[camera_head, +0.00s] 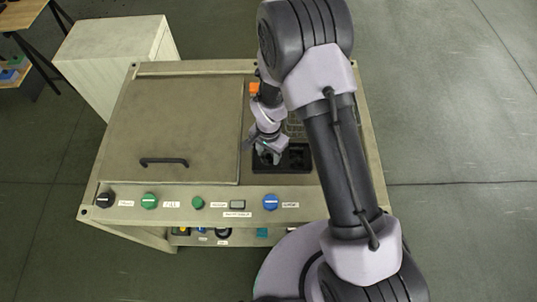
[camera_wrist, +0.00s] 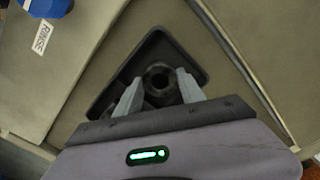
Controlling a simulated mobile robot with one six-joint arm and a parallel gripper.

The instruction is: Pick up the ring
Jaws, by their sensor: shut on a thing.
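The ring (camera_wrist: 159,77) is dark and round with a hole in its middle. In the wrist view it sits between the two grey fingers of my gripper (camera_wrist: 160,84), which is shut on it. The ring is in or just above a black tray (camera_wrist: 150,48) with raised edges; I cannot tell whether it touches the tray floor. In the head view my gripper (camera_head: 268,156) points down at the left part of the black tray (camera_head: 290,170), and the ring cannot be made out there.
A beige machine has a closed lid (camera_head: 180,120) with a black handle (camera_head: 164,162) left of the tray. A front panel carries a blue knob (camera_head: 270,202) and green knobs. An orange block (camera_head: 254,89) is behind my gripper. A pale cabinet (camera_head: 110,55) stands at back left.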

